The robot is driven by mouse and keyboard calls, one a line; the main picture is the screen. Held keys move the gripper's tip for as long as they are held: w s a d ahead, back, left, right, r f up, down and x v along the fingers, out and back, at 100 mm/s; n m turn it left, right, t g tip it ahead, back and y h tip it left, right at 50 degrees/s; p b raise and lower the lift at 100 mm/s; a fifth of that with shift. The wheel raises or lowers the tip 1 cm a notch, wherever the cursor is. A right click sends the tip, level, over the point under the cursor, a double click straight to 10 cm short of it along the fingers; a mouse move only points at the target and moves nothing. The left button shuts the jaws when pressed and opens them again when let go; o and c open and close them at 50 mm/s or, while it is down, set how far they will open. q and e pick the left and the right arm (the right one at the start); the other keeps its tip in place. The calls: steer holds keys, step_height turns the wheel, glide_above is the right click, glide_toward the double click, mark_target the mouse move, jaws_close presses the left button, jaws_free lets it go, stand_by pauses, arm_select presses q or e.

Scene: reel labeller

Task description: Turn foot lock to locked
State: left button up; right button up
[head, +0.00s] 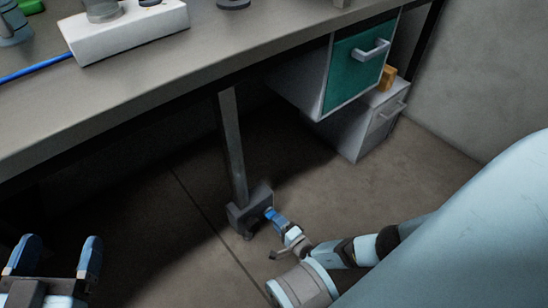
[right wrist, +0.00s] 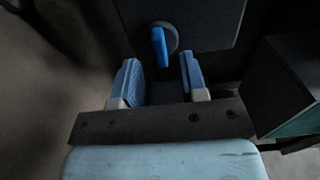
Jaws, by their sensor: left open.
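The foot lock shows in the right wrist view as a blue lever (right wrist: 159,47) on a dark round disc, on the face of a dark box. The lever points nearly straight along the picture's vertical. In the head view the dark box (head: 238,214) sits at the foot of the bench leg; the lever cannot be made out there. My right gripper (right wrist: 161,78) is open, its blue fingers apart on either side of the lever's line, with the lever just beyond the tips. It also shows beside the box in the head view (head: 272,214). My left gripper (head: 58,252) is open and empty at lower left.
The workbench (head: 200,52) spans above, with a grey leg (head: 232,145) down to the box. A green-fronted drawer (head: 352,72) hangs under it, and a grey drawer cabinet (head: 370,128) stands below. Open floor (head: 320,190) lies right of the box.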

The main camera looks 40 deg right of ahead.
mark_target(270, 214)
arm_select(q)
steer(key=shift+w+a+r+m, duration=0.1)
steer(key=shift+w+r+m, duration=0.1)
steer(key=shift+m, duration=0.1)
arm_select(e)
steer(key=shift+w+a, duration=0.1)
steer(key=shift+w, duration=1.25)
jaws_close()
steer(key=shift+m, duration=9)
arm_select(q)
steer(key=shift+f, duration=0.1)
